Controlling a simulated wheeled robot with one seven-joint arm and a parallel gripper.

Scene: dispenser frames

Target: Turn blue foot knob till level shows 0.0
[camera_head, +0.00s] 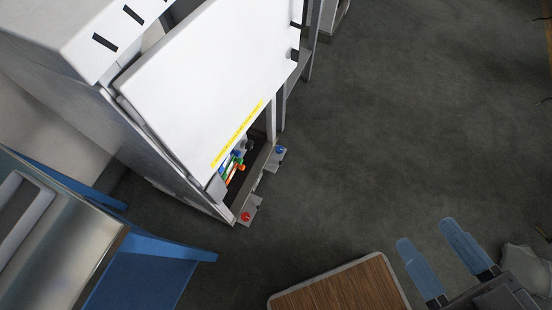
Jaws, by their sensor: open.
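A small blue knob (280,150) sits on a grey foot bracket at the base of the tall white dispenser cabinet (200,75). A red knob (246,216) sits on the nearer foot bracket. No level reading can be made out in this view. My gripper (430,258) is at the lower right, with two blue translucent fingers spread apart and nothing between them. It is well away from the blue knob, to the right and below it in the picture.
Small coloured parts (233,165) show in the cabinet's low opening. A wood-topped piece (340,288) stands at the bottom centre. A blue and metal unit (150,268) stands at the lower left. The dark floor (410,120) right of the cabinet is clear.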

